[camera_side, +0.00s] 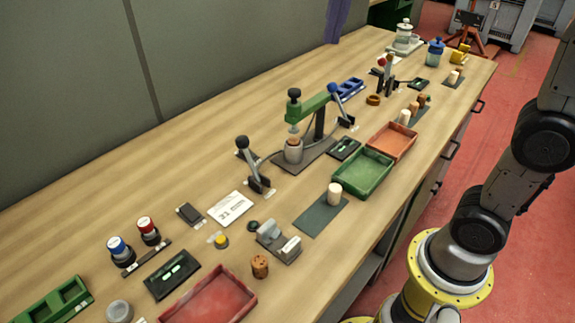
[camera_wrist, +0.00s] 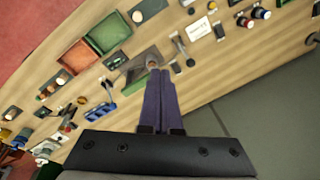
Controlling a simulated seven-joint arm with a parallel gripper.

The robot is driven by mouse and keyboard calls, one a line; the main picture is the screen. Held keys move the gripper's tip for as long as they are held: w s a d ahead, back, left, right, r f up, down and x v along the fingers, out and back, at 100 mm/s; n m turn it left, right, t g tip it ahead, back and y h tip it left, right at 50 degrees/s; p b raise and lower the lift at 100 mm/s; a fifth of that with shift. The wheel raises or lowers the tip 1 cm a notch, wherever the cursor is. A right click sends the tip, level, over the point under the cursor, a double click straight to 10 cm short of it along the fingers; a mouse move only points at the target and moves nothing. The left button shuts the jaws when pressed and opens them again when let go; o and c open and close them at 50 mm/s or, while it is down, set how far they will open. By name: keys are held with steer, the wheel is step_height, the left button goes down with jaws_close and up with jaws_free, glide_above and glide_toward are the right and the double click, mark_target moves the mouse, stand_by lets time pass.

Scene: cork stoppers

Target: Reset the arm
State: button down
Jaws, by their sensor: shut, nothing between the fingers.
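My gripper shows in the wrist view (camera_wrist: 160,74) as two long purple fingers side by side, shut with nothing between them. It is high above the bench, and its tips overlap the press area in that picture. In the side view a purple piece at the top edge looks like its fingers, mostly cut off. A grey jar (camera_side: 294,154) with a brown cork stopper (camera_side: 293,142) in its mouth stands under the green lever press (camera_side: 315,107). A brown cork (camera_side: 260,266) stands near the front edge, and a pale cylinder (camera_side: 334,192) stands on a dark mat (camera_side: 311,220).
The wooden bench (camera_side: 100,215) is crowded along its length. A green tray (camera_side: 362,186), an orange tray (camera_side: 391,154) and a red tray (camera_side: 210,302) lie near its front edge. Upright levers (camera_side: 252,165) and red and blue knobs (camera_side: 147,228) stick up. A grey wall backs the bench.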

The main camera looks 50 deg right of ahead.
steer(key=s+d+f+n+t, duration=0.1)
steer(key=s+f, duration=0.2)
steer(key=s, duration=0.3)
steer(key=s+f+n+t, duration=0.1)
steer(key=s+f, duration=0.2)
steer(key=s, duration=0.2)
steer(key=s+d+f+n+t, duration=0.1)
steer(key=s+f+n, duration=0.35)
steer(key=f, duration=0.75)
steer(key=w+a+r+n+h, duration=0.15)
steer(key=w+r+n, duration=0.35)
steer(key=w+r, duration=0.75)
steer(key=w+a+f+n, duration=0.25)
steer(key=w+a, duration=0.35)
steer(key=w, duration=0.4)
steer(key=w+a+f+n, duration=0.2)
steer(key=w+a+f, duration=0.2)
steer(key=a+f, duration=0.3)
steer(key=w+d+f, duration=0.3)
steer(key=w+f, duration=0.1)
steer(key=f, duration=0.5)
steer(key=shift+w+d+f+h, duration=0.3)
steer(key=shift+w+f+h, duration=0.05)
